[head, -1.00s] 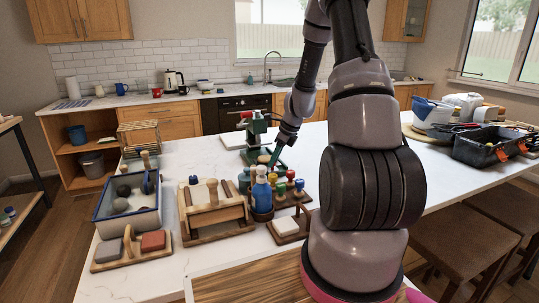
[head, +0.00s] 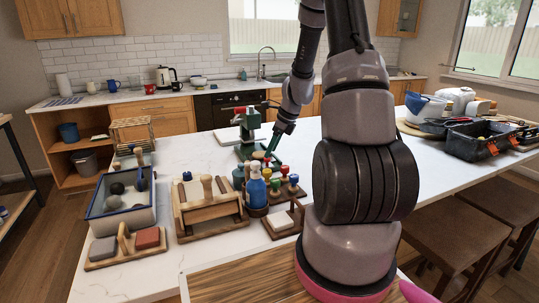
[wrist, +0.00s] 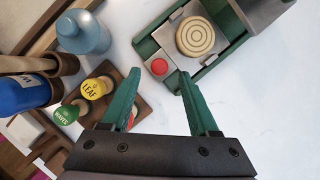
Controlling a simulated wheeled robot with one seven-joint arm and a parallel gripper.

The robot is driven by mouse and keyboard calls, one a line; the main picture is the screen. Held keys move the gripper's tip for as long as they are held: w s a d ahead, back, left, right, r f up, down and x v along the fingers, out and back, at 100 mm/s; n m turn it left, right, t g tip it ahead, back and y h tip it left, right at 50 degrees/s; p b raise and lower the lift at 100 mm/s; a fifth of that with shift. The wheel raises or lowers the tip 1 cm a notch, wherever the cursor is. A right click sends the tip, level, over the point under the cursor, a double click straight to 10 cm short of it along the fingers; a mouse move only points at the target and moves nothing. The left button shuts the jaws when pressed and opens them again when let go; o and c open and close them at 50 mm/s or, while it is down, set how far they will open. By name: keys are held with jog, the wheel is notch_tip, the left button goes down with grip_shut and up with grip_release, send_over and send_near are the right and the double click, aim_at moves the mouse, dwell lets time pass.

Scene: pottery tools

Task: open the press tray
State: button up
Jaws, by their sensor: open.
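The green press (head: 247,126) stands on the counter with a red part on top. In the wrist view, its green tray (wrist: 150,47) holds a round pale disc with rings (wrist: 198,37). A red knob (wrist: 159,67) sits at the tray's near end. My gripper (head: 271,152) is beside the press; in the wrist view its green fingers (wrist: 158,74) are open and apart, with the red knob seen between their tips. I cannot tell whether they touch it. A grey block of the press (wrist: 255,18) partly covers the far side.
A stamp rack with a yellow stamp (wrist: 93,89) and a green stamp (wrist: 66,114), a blue bottle (head: 256,190) and a grey-blue jar (wrist: 83,32) stand close beside my gripper. A wooden tool box (head: 208,211) is further left. White counter right of the press is clear.

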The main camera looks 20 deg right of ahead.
jog(key=v, duration=0.7)
jog(key=shift+r, duration=0.35)
jog(key=shift+s+d, duration=0.1)
jog(key=s+a+r+n, duration=0.3)
jog(key=a+r+n, duration=0.25)
jog(key=r, duration=0.35)
jog(key=s+a+r+n+t, duration=0.2)
jog(key=s+a+r+n, duration=0.2)
jog(key=s+r+n, duration=0.3)
jog(key=s+a+r+n+t+h, duration=0.1)
jog(key=s+a+r+n+t, duration=0.1)
jog(key=s+a+r+n, duration=0.2)
jog(key=s+r+n, duration=0.3)
jog(key=s+n, duration=0.3)
jog(key=s, duration=0.3)
